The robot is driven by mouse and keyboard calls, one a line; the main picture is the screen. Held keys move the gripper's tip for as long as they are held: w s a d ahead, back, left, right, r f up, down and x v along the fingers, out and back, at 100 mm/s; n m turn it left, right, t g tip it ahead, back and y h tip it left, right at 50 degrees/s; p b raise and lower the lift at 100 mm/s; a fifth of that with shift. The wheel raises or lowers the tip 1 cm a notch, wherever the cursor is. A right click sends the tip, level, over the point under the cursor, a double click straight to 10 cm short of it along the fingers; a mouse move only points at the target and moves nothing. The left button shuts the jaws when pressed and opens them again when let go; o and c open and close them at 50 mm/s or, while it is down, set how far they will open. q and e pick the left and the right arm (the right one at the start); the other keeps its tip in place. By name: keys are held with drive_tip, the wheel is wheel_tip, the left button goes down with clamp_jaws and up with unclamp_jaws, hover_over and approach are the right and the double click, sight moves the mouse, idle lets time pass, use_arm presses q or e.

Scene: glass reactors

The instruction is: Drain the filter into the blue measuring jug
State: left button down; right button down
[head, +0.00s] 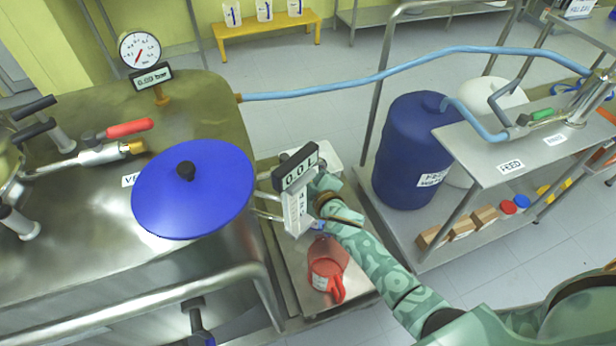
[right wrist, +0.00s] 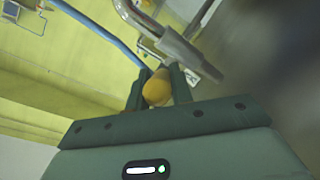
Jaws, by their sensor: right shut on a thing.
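The steel filter vessel (head: 90,110) fills the left of the head view, with a round blue lid or disc (head: 192,188) in front. My right gripper (head: 325,184) is beside the vessel's right side, close to the "0.0 L" display (head: 296,168). In the right wrist view its fingers (right wrist: 158,88) are shut on a rounded yellow knob (right wrist: 157,88). A red jug (head: 327,270) stands on the steel shelf below my right forearm. A small blue part (head: 319,226) shows beside my wrist; I cannot tell if it belongs to the blue jug. My left gripper is not in view.
A gauge (head: 139,48) and a red-handled valve (head: 128,129) sit on the vessel. A blue hose (head: 350,85) crosses to the right. A blue drum (head: 408,150) and steel stand (head: 510,160) are right. Jugs (head: 264,10) stand on a yellow bench behind.

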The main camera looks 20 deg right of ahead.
drive_tip(key=c, duration=1.5)
unclamp_jaws()
